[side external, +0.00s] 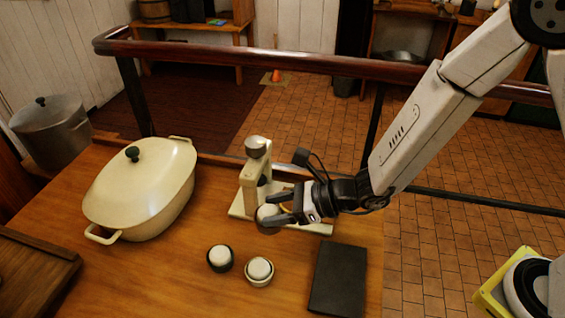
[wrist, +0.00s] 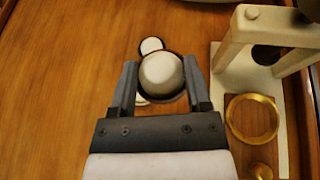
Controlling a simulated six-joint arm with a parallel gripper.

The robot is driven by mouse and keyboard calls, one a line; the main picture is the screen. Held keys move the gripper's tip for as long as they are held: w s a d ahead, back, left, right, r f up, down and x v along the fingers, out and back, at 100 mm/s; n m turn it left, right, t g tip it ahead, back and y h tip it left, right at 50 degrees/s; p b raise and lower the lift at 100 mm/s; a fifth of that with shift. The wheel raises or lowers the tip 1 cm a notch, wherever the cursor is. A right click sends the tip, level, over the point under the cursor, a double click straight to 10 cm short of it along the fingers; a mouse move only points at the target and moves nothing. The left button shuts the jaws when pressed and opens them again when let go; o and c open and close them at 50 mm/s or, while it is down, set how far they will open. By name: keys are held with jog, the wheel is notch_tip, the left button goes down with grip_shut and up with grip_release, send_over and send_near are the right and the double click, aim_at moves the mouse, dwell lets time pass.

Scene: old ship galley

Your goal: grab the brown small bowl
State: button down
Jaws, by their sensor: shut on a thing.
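My gripper (side external: 277,208) is shut on a small brown bowl (side external: 266,227) and holds it above the table. The bowl holds a rounded white thing that fills its top. In the wrist view the fingers of my gripper (wrist: 160,68) press on both sides of the bowl, and its brown rim (wrist: 177,96) shows around the white thing (wrist: 161,72). The fingers hide part of the bowl in the side view.
On the wooden table (side external: 190,290) stand a black bowl (side external: 220,267) and a cream bowl (side external: 258,281), each with white contents. A cream press (side external: 250,180) stands close behind my gripper. A large lidded cream pot (side external: 140,195) is left; a dark book (side external: 338,280) lies right.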

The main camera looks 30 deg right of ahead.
jog(key=shift+s+d+r, duration=0.35)
jog(key=shift+s+d, duration=0.05)
jog(key=shift+s, duration=0.35)
jog(key=shift+s+d+r, duration=0.35)
jog(key=shift+s+d, duration=0.05)
jog(key=shift+s, duration=0.3)
jog(key=shift+w, duration=0.1)
